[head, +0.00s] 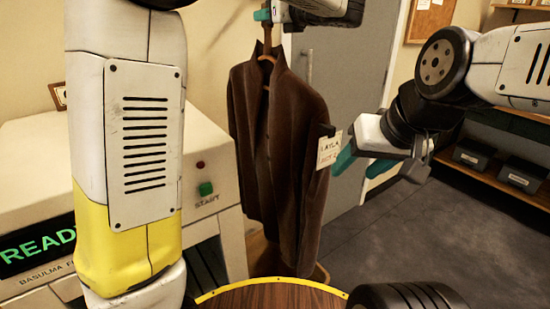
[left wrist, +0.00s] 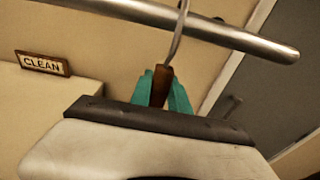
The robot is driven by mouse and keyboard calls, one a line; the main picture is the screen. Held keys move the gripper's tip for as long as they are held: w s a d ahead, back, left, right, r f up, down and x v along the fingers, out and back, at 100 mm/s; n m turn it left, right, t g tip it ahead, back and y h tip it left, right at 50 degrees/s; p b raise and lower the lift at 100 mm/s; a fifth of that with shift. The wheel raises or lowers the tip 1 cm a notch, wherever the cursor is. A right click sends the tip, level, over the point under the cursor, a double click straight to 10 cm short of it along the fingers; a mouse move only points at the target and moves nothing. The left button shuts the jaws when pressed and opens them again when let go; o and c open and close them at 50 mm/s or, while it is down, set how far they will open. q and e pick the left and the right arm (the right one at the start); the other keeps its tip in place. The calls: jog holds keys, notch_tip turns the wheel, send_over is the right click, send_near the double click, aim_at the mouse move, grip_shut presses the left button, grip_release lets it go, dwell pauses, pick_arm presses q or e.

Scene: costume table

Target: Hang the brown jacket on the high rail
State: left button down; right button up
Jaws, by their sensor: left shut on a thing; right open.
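The brown jacket (head: 275,150) hangs upright on a wooden hanger (head: 267,48) in the head view. My left gripper (head: 268,15), at the top edge, is shut on the hanger's neck. In the left wrist view its teal fingers (left wrist: 165,90) grip the wooden neck, and the metal hook (left wrist: 179,32) crosses the high rail (left wrist: 240,38). I cannot tell whether the hook rests on the rail; its top is cut off. My right gripper (head: 362,160) is open beside the jacket's right sleeve, close to a white tag (head: 329,150) reading "LAYLA".
A pale machine (head: 215,165) with a "READY" display and green START button stands left. A round wooden top with a yellow rim (head: 270,283) is below the jacket. A grey door (head: 345,85) is behind, shelves with boxes (head: 473,155) right.

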pick_arm(q)
jog(key=shift+r, duration=1.1)
jog(key=shift+f+v, duration=0.15)
jog(key=shift+v, duration=1.35)
jog(key=shift+f+v, duration=0.15)
jog(key=shift+v, duration=1.3)
jog(key=shift+s, duration=0.1)
jog(key=f+v, duration=0.1)
jog(key=v, duration=1.5)
jog(key=shift+d, duration=0.25)
jog(key=shift+r, duration=0.1)
